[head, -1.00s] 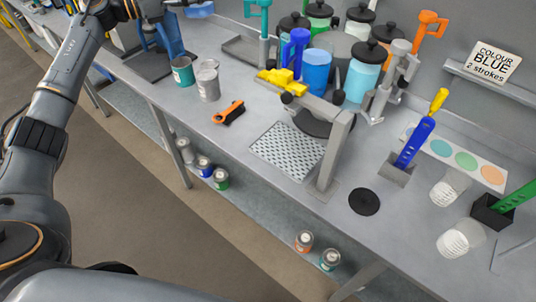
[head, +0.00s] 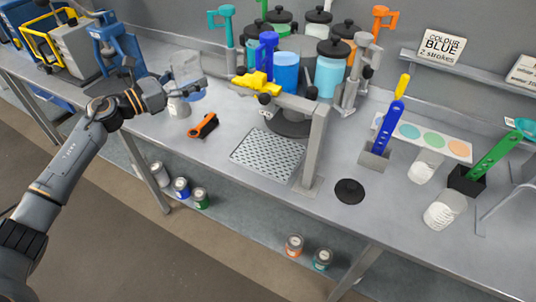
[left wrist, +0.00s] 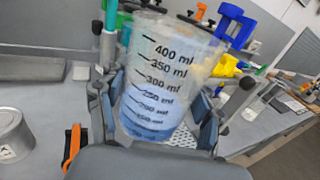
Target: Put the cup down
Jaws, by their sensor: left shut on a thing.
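The cup (head: 187,67) is a clear measuring cup with black millilitre marks and blue liquid in its lower part. It fills the middle of the left wrist view (left wrist: 160,75) and looks slightly tilted there. My left gripper (head: 186,90) is shut around the cup, its fingers on both sides in the left wrist view (left wrist: 158,105). In the head view it holds the cup over the bench (head: 225,190), behind a grey can. I cannot tell the gap under the cup. My right gripper is not in view.
A perforated plate (head: 268,156) lies on the right, before the dispenser with the yellow handle (head: 257,83).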

